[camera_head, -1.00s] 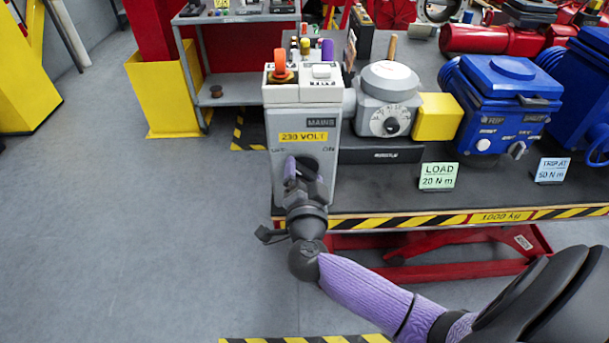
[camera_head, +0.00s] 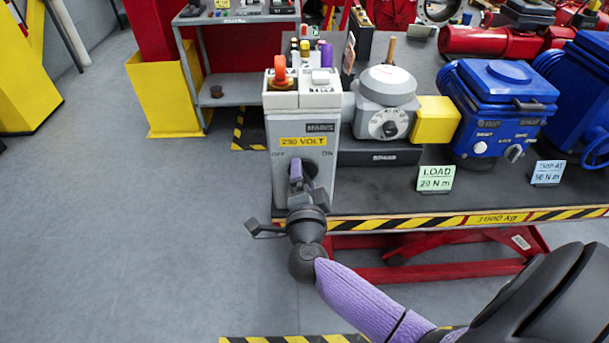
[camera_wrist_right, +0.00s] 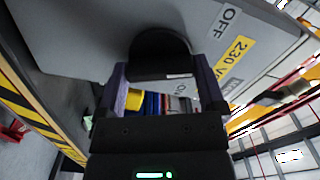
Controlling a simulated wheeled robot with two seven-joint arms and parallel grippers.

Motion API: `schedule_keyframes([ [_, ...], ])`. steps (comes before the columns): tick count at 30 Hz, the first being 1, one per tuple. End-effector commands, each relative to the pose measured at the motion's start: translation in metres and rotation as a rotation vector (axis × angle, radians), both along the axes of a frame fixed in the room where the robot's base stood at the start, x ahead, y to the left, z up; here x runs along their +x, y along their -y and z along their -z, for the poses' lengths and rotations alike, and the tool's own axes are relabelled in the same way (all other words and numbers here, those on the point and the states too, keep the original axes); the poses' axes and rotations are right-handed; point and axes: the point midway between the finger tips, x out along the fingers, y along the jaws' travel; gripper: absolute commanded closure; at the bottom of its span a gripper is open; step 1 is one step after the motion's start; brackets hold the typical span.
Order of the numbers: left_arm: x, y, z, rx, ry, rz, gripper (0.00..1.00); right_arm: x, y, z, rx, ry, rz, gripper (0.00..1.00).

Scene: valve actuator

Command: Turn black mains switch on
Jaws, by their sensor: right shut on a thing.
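The grey mains box (camera_head: 285,200) stands at the left end of the bench, with a yellow 230 VOLT label and OFF and ON marks on its front. The black mains switch (camera_wrist_right: 162,50) sits between the two purple fingers of my right gripper (camera_wrist_right: 163,85) in the wrist view. In the head view my right gripper (camera_head: 300,178) is shut on the switch, and its fingers and body hide most of it. The exact angle of the knob is hard to tell. My left gripper is not in view.
A green LOAD card (camera_head: 435,179) stands at the front. Floor to the left is clear.

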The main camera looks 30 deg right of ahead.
Motion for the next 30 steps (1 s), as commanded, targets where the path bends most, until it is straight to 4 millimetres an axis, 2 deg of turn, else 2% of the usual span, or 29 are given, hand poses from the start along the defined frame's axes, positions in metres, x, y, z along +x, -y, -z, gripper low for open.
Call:
schedule_keyframes([
  [12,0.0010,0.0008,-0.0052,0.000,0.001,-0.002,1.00,-0.0006,-0.0006,0.0027,0.339,0.201,0.000,0.71],
  [30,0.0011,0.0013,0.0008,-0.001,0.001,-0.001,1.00,-0.0006,-0.0008,0.0045,0.785,0.474,0.003,0.71],
])
